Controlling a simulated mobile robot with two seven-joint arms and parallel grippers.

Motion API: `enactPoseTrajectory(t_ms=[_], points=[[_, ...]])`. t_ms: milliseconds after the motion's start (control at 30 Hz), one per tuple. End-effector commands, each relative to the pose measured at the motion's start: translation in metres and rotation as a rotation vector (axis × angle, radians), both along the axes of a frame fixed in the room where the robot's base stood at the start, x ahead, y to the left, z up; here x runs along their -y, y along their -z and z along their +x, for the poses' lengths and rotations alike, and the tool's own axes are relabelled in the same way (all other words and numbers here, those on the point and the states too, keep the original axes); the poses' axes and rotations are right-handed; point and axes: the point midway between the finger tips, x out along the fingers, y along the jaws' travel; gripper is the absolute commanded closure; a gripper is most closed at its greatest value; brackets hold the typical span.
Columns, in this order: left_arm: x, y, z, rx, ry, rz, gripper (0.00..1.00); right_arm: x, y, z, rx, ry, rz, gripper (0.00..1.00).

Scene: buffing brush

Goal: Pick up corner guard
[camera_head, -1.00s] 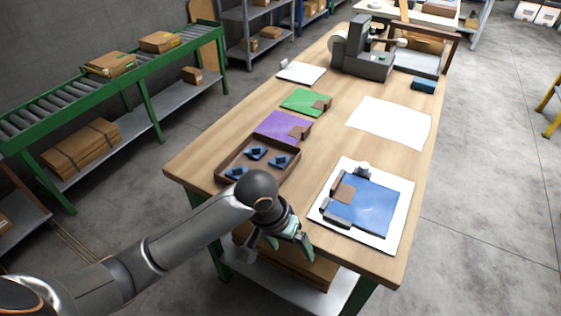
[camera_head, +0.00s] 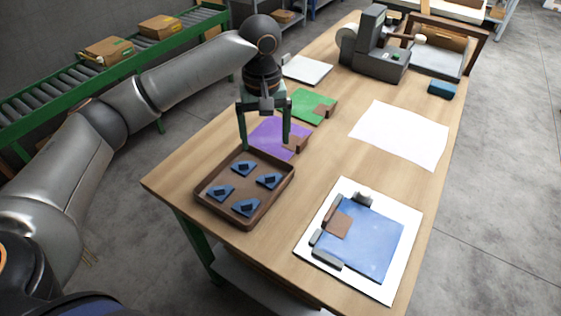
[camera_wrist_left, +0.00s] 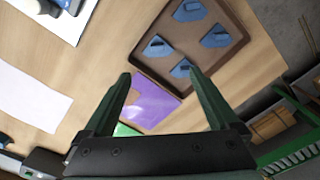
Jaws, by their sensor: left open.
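Several blue corner guards, each with a small dark raised grip, lie apart in a brown tray (camera_head: 286,190) at the table's near left. In the head view they are a back one (camera_head: 243,168), a right one (camera_head: 268,181), a left one (camera_head: 220,193) and a front one (camera_head: 246,207). My left gripper (camera_head: 265,143) points down, open and empty, above the tray's far edge and the purple sheet (camera_head: 268,138). My right gripper is not in view.
A green sheet (camera_head: 308,103) and a white pad (camera_head: 308,70) lie behind the purple sheet. A blue panel (camera_head: 370,240) with a brown corner patch sits on a white board at front right. A white sheet (camera_head: 400,133) and a grey machine (camera_head: 375,60) are farther back.

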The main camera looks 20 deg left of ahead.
Motion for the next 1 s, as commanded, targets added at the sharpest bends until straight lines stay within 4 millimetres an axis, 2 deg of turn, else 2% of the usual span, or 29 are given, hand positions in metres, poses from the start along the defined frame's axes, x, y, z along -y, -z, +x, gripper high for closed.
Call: enactPoseTrajectory(t_ms=[133, 400, 533, 667, 900, 1000], points=[[-0.001, 0.009, 0.0, -0.003, -0.005, 0.003, 0.06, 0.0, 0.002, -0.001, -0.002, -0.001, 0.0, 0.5], [-0.001, 0.057, 0.0, -0.003, -0.004, 0.002, 0.06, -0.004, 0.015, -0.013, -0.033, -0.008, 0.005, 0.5], [0.0, 0.07, 0.0, -0.001, -0.003, 0.001, 0.06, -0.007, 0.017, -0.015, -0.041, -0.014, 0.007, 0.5], [0.0, 0.079, 0.0, -0.001, -0.003, 0.002, 0.06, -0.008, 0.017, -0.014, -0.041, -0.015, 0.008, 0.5], [0.001, 0.114, 0.0, -0.002, -0.003, 0.002, 0.06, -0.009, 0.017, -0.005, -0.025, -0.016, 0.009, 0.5], [0.001, 0.122, 0.0, 0.0, -0.003, 0.001, 0.06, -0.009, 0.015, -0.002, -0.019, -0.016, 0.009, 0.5]])
